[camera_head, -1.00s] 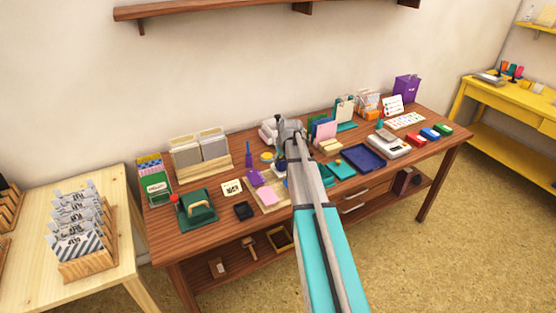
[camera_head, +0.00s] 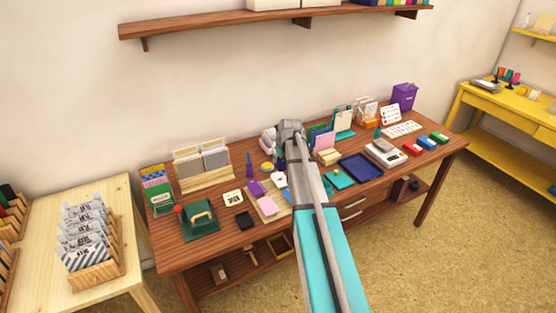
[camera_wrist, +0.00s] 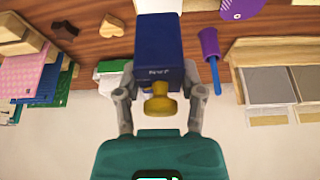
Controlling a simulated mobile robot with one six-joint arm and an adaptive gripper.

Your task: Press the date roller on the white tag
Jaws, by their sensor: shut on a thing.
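My gripper (camera_wrist: 158,92) is shut on a dark blue block-shaped roller (camera_wrist: 157,45) with pale lettering and a brass knob, which I take to be the date roller. A white piece, likely the white tag (camera_wrist: 158,5), shows at the top of the wrist view, beyond the roller. It also shows in the head view (camera_head: 279,179), close left of my arm. Whether the roller touches it I cannot tell.
A purple tag (camera_head: 256,188) and a pink pad (camera_head: 266,206) lie nearby on the wooden table (camera_head: 330,210). A blue tray (camera_head: 361,167) is to the right.

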